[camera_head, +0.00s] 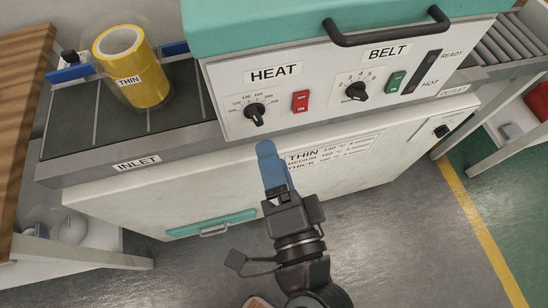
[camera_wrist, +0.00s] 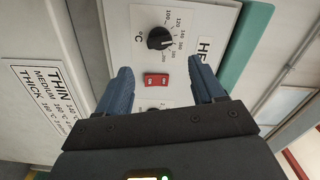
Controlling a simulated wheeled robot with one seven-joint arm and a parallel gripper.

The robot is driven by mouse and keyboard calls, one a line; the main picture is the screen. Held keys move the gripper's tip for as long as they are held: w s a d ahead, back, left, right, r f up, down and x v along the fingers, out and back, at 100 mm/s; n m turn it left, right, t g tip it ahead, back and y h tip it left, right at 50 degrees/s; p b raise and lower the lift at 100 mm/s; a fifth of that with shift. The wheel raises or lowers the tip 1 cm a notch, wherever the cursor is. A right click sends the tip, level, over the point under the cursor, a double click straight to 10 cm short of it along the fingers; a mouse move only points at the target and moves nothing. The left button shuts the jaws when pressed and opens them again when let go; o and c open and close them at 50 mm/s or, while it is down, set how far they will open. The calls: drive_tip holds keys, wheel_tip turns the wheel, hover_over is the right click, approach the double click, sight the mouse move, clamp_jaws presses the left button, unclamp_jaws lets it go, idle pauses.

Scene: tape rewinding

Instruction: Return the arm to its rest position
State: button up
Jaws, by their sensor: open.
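My gripper (camera_head: 268,165) hangs in front of the machine's front panel in the head view, over the white lower face. In the wrist view my gripper (camera_wrist: 160,80) has its two blue fingers apart with nothing between them. Beyond the fingers the wrist view shows the HEAT dial (camera_wrist: 160,38) and the red switch (camera_wrist: 156,80). In the head view the HEAT dial (camera_head: 254,113) and red switch (camera_head: 300,101) are above my fingertips, and the gripper looks apart from them. My arm reaches up from the bottom of the picture.
A yellow tape roll (camera_head: 138,80) labelled THIN, in a clear wrap, stands on the inlet belt (camera_head: 85,125). The BELT dial (camera_head: 356,91), green switch (camera_head: 396,82) and black handle (camera_head: 385,35) are at right. A wooden table (camera_head: 22,90) stands left. Grey floor (camera_head: 400,240) is open below.

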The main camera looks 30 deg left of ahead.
idle(0.3)
drive_tip(key=s+d+f+t+h, duration=0.2)
drive_tip(key=d+h, duration=0.2)
drive_tip(key=d, duration=0.6)
drive_tip(key=s+d+f+t+h, duration=0.1)
drive_tip(key=s+d+f+h, duration=0.15)
drive_tip(key=d, duration=0.65)
drive_tip(key=s+d+r+n+h, duration=0.2)
drive_tip(key=s+d+r+h, duration=0.1)
drive_tip(key=s+d, duration=0.3)
drive_tip(key=s+d+r+n+h, duration=0.3)
drive_tip(key=s+d+r+h, duration=0.1)
drive_tip(key=s+d, duration=0.3)
drive_tip(key=shift+s+d+r, duration=0.15)
drive_tip(key=shift+d, duration=0.55)
